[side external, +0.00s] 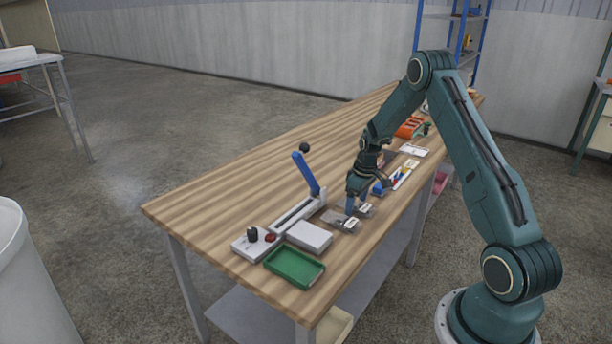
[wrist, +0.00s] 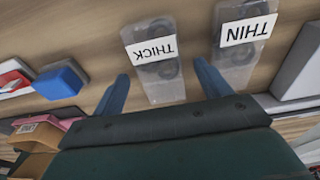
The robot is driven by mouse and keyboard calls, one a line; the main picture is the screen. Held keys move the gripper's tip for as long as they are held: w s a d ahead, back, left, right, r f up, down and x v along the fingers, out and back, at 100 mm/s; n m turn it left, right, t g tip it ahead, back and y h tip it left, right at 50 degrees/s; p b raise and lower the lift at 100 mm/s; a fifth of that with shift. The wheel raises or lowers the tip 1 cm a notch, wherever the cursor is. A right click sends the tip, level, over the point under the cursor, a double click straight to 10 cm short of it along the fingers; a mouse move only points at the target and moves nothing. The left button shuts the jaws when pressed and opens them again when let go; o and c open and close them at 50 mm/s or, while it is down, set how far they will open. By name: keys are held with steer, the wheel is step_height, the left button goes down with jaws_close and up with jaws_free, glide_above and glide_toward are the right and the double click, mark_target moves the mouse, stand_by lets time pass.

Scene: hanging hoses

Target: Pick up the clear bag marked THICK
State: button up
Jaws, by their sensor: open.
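The clear bag marked THICK (wrist: 158,82) lies flat on the bench with dark rings inside; its label reads upside down in the wrist view. In the side view it is the farther of two small labelled bags (side external: 365,209). My gripper (wrist: 161,72) is open and empty, its two blue fingers on either side of the THICK bag in the wrist view. In the side view my gripper (side external: 357,208) points down, low over the bags. Whether the fingertips touch the bench is unclear.
A clear bag marked THIN (wrist: 239,62) lies beside the right finger. A pale box (side external: 308,236), a green tray (side external: 294,267) and a blue-handled lever tool (side external: 305,175) stand nearby. A blue block (wrist: 61,80) lies left in the wrist view. The bench's left part is clear.

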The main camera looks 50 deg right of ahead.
mark_target(357, 204)
steer(key=c, duration=1.1)
steer(key=shift+o, duration=0.2)
steer(key=shift+r, duration=0.15)
step_height(357, 204, up, 20)
stand_by(0.5)
